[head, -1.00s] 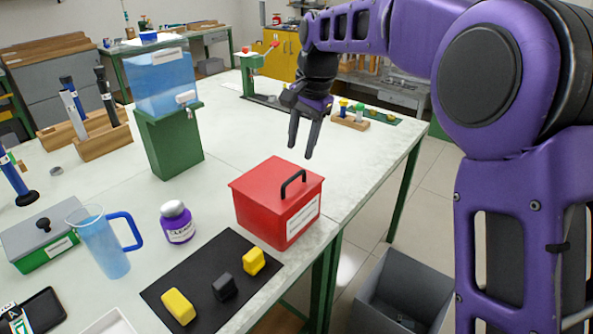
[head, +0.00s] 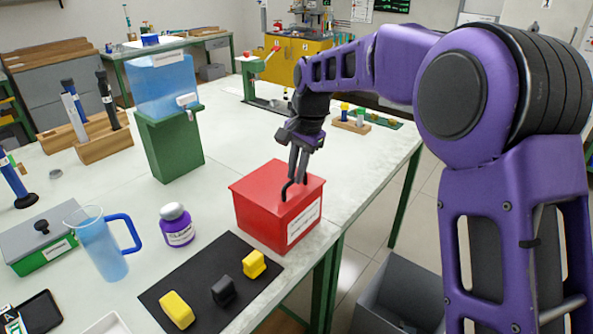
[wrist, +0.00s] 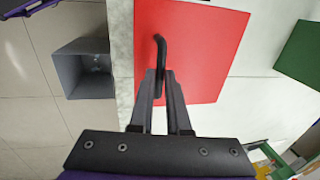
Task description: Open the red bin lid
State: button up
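The red bin (head: 262,215) stands near the table's right front edge, with a white label on its front. Its red lid (head: 262,183) lies flat and closed on top. The lid also fills the middle of the wrist view (wrist: 205,40). A black arched handle (wrist: 160,48) rises from the lid; it shows partly behind my fingers in the head view (head: 285,190). My gripper (head: 296,180) points down at the handle. In the wrist view its fingers (wrist: 160,75) lie close on both sides of the handle, shut on it.
Left of the bin are a purple-labelled bottle (head: 177,226), a blue jug (head: 105,245) and a black mat (head: 200,268) with yellow and black blocks. A green stand with a water tank (head: 165,85) is behind. A grey open bin (head: 400,295) sits on the floor at right.

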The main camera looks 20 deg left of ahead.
grip_shut()
jog(key=shift+r, duration=0.2)
dwell(1.0)
